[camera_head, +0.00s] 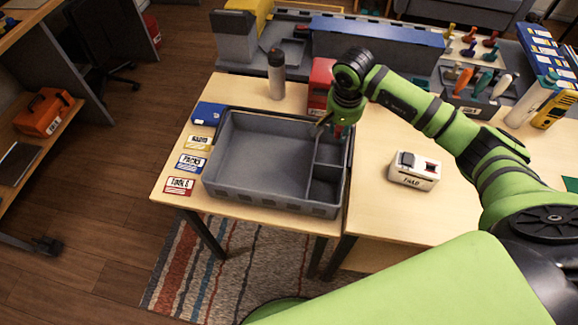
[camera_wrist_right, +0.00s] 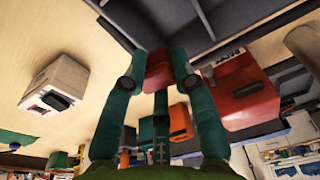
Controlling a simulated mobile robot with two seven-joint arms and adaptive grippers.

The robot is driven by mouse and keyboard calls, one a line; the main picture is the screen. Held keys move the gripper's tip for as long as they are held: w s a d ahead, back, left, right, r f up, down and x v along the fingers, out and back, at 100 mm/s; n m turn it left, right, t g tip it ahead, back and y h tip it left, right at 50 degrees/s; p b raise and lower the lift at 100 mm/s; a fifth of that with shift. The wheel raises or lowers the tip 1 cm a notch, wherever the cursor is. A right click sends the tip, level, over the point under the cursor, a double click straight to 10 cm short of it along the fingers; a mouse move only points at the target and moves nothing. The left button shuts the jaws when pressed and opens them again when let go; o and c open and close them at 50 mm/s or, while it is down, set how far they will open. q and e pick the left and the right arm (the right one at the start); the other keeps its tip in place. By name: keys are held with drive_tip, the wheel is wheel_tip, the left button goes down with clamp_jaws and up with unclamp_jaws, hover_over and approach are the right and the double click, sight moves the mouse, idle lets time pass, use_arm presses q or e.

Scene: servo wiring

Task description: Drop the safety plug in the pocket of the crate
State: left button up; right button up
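The grey crate (camera_head: 262,195) stands on the wooden table, with one large bay and two small pockets along its right side. My right gripper (camera_head: 334,128) is over the back right of the crate, above the rear pocket (camera_head: 330,152). In the right wrist view the gripper (camera_wrist_right: 157,62) has its two fingers on either side of a red piece, which looks like the safety plug (camera_wrist_right: 158,72). The plug shows as a small red patch in the head view (camera_head: 338,131). The crate's grey walls (camera_wrist_right: 140,18) are just beyond the fingertips. My left gripper is not in view.
A red box (camera_head: 320,84) and a bottle (camera_head: 277,75) stand behind the crate. A white switch box (camera_head: 414,170) is to its right. Labelled cards (camera_head: 192,163) and a blue case (camera_head: 208,113) lie along its left. Bare tabletop (camera_head: 385,215) lies at right.

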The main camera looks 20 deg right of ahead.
drive_tip(key=o, duration=0.4)
drive_tip(key=shift+r, duration=0.1)
wheel_tip(320, 180, up, 12)
drive_tip(key=s+a, duration=0.1)
drive_tip(key=shift+s, duration=0.25)
drive_tip(key=shift+f, duration=0.2)
